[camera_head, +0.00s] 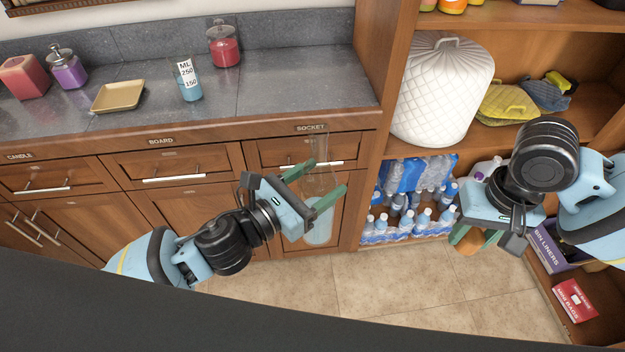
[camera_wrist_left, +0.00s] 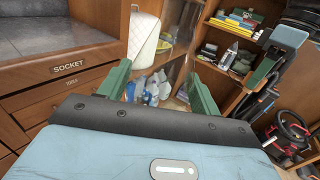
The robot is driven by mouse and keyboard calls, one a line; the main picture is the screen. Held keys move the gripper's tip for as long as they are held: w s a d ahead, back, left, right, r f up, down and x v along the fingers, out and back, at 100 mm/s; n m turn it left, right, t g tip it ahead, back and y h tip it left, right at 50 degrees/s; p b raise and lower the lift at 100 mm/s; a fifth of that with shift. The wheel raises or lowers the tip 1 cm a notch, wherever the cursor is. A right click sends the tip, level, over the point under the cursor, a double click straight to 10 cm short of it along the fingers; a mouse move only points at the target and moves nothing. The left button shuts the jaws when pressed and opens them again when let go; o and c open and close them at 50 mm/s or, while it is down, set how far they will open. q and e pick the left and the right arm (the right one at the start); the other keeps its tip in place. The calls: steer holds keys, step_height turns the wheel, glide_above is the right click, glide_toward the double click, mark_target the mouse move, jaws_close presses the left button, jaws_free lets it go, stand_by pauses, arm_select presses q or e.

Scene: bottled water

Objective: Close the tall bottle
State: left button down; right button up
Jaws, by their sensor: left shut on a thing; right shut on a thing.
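The tall bottle (camera_head: 319,180) is clear glass with a narrow neck and pale blue liquid low inside. My left gripper (camera_head: 318,184) is shut on it and holds it about upright in front of the drawers. In the left wrist view the glass (camera_wrist_left: 178,75) shows faintly between the fingers. The bottle's mouth looks uncovered. My right gripper (camera_head: 471,238) is shut on a brown, cork-like stopper (camera_head: 467,243), to the right of the bottle and apart from it. The fingers hide part of the stopper.
The counter (camera_head: 290,95) holds a blue-liquid beaker (camera_head: 188,85), a tan tray (camera_head: 118,96) and a red jar (camera_head: 223,48). Packs of bottled water (camera_head: 405,215) sit on the low shelf behind. The shelf unit's upright (camera_head: 370,150) stands behind the gap between my grippers.

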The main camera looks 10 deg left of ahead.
steer(key=w+a+r+m, duration=0.2)
steer(key=w+a+r, duration=0.35)
steer(key=a, duration=0.25)
step_height(320, 180, up, 18)
steer(key=m, duration=0.5)
glide_above(318, 127)
steer(key=shift+h, duration=0.3)
steer(key=shift+f, duration=0.15)
steer(key=shift+f, duration=1.9)
steer(key=shift+f, duration=0.85)
